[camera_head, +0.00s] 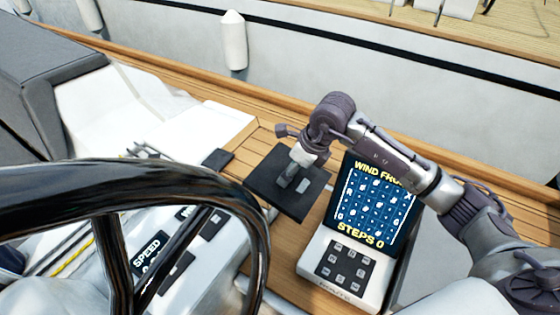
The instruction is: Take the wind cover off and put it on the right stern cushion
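The wind cover appears to be the dark square plate (268,192) with a grey handle on top, left of the lit wind panel (376,198). My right arm comes in from the right, passing over the panel's top corner. Its gripper (298,166) points down and appears closed around the plate's handle. The fingertips are small and partly hidden. I cannot tell how far the plate is above the teak. The panel's screen is uncovered and reads "STEPS 0". A dark grey cushion-like block (45,60) is at upper left; I cannot tell which cushion it is. My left gripper is not in view.
A large black steering wheel (130,185) fills the lower left foreground. Behind it is a white console with a "SPEED" display (150,252). A small dark block (217,158) lies near the plate. A white fender (233,40) hangs beyond the teak edge.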

